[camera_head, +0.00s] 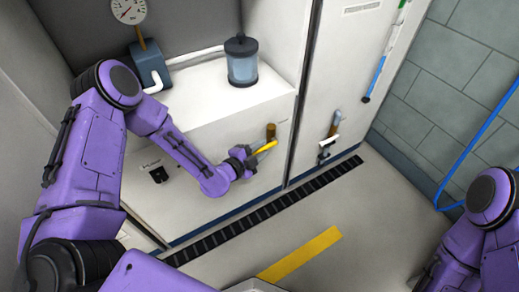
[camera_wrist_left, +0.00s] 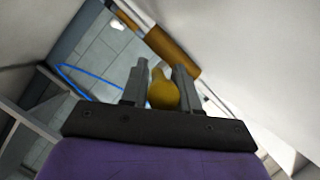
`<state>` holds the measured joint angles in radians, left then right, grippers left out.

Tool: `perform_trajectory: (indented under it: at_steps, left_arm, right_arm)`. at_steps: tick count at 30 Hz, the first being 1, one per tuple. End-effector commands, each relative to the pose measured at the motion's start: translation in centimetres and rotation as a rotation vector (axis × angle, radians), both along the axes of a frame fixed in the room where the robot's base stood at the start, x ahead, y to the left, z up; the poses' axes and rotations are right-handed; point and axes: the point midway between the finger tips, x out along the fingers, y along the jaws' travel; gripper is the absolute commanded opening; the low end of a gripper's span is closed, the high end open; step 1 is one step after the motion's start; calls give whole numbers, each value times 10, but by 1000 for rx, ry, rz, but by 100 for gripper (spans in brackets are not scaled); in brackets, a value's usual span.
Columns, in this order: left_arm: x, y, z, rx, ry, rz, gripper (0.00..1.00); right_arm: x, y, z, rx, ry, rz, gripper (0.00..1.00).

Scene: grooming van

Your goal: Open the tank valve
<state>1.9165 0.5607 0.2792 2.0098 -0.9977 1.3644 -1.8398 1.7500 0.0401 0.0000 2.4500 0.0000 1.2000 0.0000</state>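The tank valve has a yellow lever handle (camera_head: 266,147) beside a brown pipe stub (camera_head: 270,131) on the front of the white cabinet. My left gripper (camera_head: 252,158) is at the lever's near end. The brown pipe (camera_wrist_left: 172,50) runs slantwise just beyond the fingertips. My right arm shows at the lower right of the head view; its gripper is out of view.
A second tap (camera_head: 331,135) is on the panel to the right. A black floor grate (camera_head: 270,206) runs along the cabinet's foot. The floor ahead is clear.

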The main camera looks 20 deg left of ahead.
Motion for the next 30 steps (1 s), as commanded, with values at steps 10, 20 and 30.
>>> perform_trajectory:
  at_steps: [10, 20, 30]
  left_arm:
    - [0, 0, 7, 27, 28, -2, 0]
    - [2, -2, 27, 158, 189, -4, 0]
    - [7, -4, 37, 301, 375, -1, 0]
  right_arm:
    - [0, 0, 14, 0, 0, 0, 43]
    - [0, 0, 71, 0, 0, 0, 43]
    - [0, 0, 115, 0, 0, 0, 43]
